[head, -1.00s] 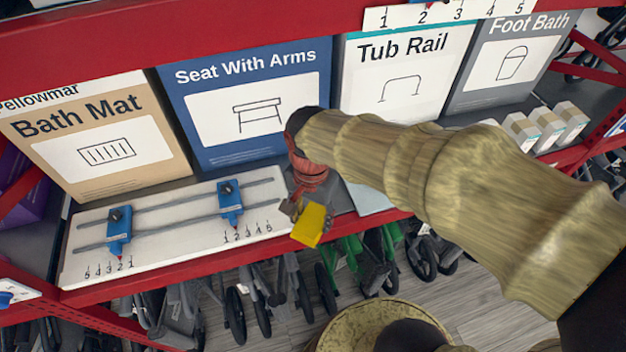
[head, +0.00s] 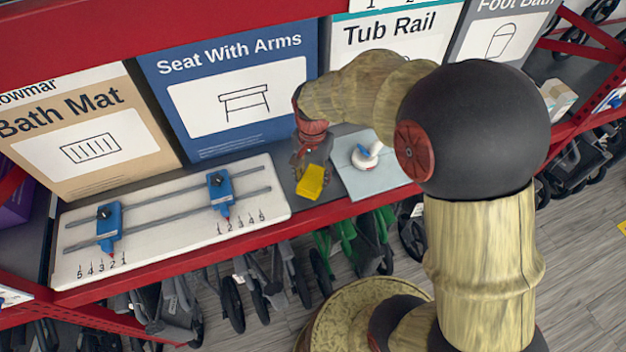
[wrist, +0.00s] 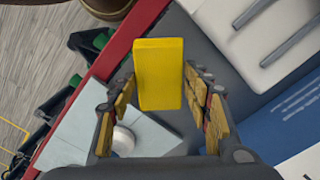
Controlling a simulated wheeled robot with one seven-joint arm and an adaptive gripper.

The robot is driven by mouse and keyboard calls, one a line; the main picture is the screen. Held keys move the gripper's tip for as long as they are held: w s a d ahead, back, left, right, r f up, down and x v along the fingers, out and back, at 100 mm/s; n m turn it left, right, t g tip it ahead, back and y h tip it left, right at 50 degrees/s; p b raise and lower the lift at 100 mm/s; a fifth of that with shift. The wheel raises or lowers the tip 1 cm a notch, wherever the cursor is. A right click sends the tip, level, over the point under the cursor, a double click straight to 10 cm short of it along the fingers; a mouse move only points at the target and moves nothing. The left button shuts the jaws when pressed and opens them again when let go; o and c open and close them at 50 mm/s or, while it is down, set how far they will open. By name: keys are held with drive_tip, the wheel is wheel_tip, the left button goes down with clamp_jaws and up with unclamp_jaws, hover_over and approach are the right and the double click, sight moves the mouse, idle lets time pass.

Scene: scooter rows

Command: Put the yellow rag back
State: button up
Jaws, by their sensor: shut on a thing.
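The yellow rag (head: 310,182) looks like a small folded yellow block. It also shows upright between the fingers in the wrist view (wrist: 158,75). My gripper (head: 312,168) is shut on it, with a finger on each side (wrist: 160,92). The rag is over the grey shelf, in the gap between the white slider board (head: 150,240) and a pale blue-grey mat (head: 352,184). I cannot tell whether its lower end touches the shelf.
A white round knob-like thing with a blue top (head: 366,156) stands on the pale mat. Boxes line the back, including Seat With Arms (head: 235,95) and Tub Rail (head: 392,35). The red shelf edge (head: 240,240) runs along the front, with folded wheeled frames below.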

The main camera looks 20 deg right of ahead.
sight(313, 176)
drive_tip(key=shift+w+d+f, duration=0.1)
drive_tip(key=shift+w+f, duration=0.1)
drive_tip(key=shift+f, duration=0.8)
drive_tip(key=shift+w+d+f, duration=0.1)
drive_tip(key=shift+w+f, duration=0.05)
drive_tip(key=shift+f, duration=0.85)
drive_tip(key=o, duration=1)
wheel_tip(313, 176, up, 12)
drive_tip(key=shift+f, duration=0.1)
drive_tip(key=s+r+n+t, duration=0.2)
drive_tip(key=s+r+n, duration=0.1)
drive_tip(key=s, duration=0.3)
drive_tip(key=s+r+n+t, duration=0.1)
drive_tip(key=s+r+n, duration=0.2)
drive_tip(key=s+r, duration=0.3)
drive_tip(key=s+r+n+t, duration=0.2)
drive_tip(key=s+r+n, duration=0.1)
drive_tip(key=s+r, duration=0.2)
drive_tip(key=shift+s+r+t, duration=0.15)
drive_tip(key=shift+s+t, duration=0.15)
drive_tip(key=shift+s, duration=0.4)
